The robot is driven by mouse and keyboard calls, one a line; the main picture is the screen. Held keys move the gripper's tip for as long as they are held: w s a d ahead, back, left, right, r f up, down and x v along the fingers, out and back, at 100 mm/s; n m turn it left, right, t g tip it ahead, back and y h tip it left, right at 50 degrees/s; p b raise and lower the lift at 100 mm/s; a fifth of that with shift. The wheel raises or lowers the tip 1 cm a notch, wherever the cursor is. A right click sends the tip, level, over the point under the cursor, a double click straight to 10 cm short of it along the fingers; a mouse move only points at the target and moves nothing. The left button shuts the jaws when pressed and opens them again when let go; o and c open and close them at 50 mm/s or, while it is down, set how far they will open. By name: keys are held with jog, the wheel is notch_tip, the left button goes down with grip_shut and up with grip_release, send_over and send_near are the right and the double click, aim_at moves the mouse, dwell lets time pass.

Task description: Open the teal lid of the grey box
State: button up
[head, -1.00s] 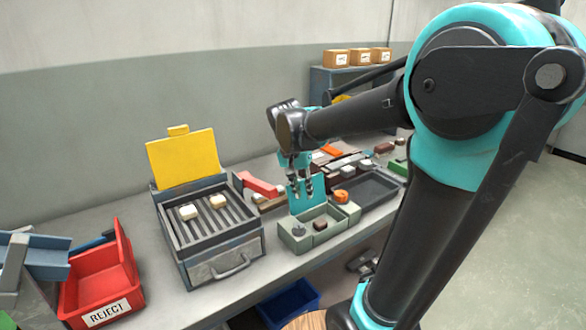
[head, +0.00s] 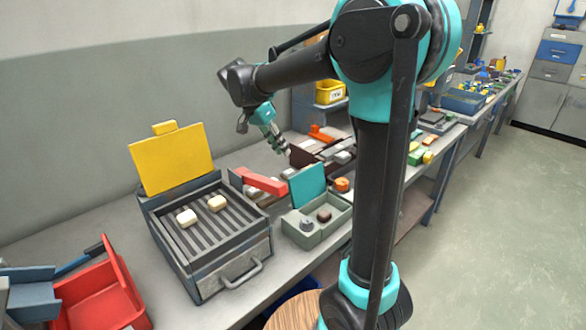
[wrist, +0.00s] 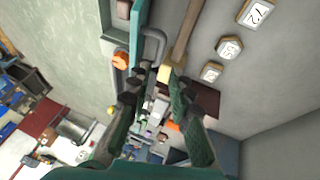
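The grey box (head: 298,236) stands near the bench's front edge, right of the grill-like unit. Its teal lid (head: 308,186) stands upright at the back and the box is open. A grey knob (head: 305,224) and a dark brown piece (head: 324,215) show in its compartments. My gripper (head: 285,150) is above and behind the lid, apart from it and empty. In the wrist view the fingers (wrist: 154,74) have a gap between them, and the lid (wrist: 138,32) shows edge-on beyond them at the top.
A slatted unit (head: 262,247) with a raised yellow lid (head: 172,160) and two pale blocks stands left of the box. A red bin (head: 95,300) is farther left. A red bar (head: 264,184), an orange round piece (head: 342,184) and other parts lie close behind and beside the box.

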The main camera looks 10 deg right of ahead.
aim_at(303, 183)
jog(key=x, duration=0.9)
grip_shut()
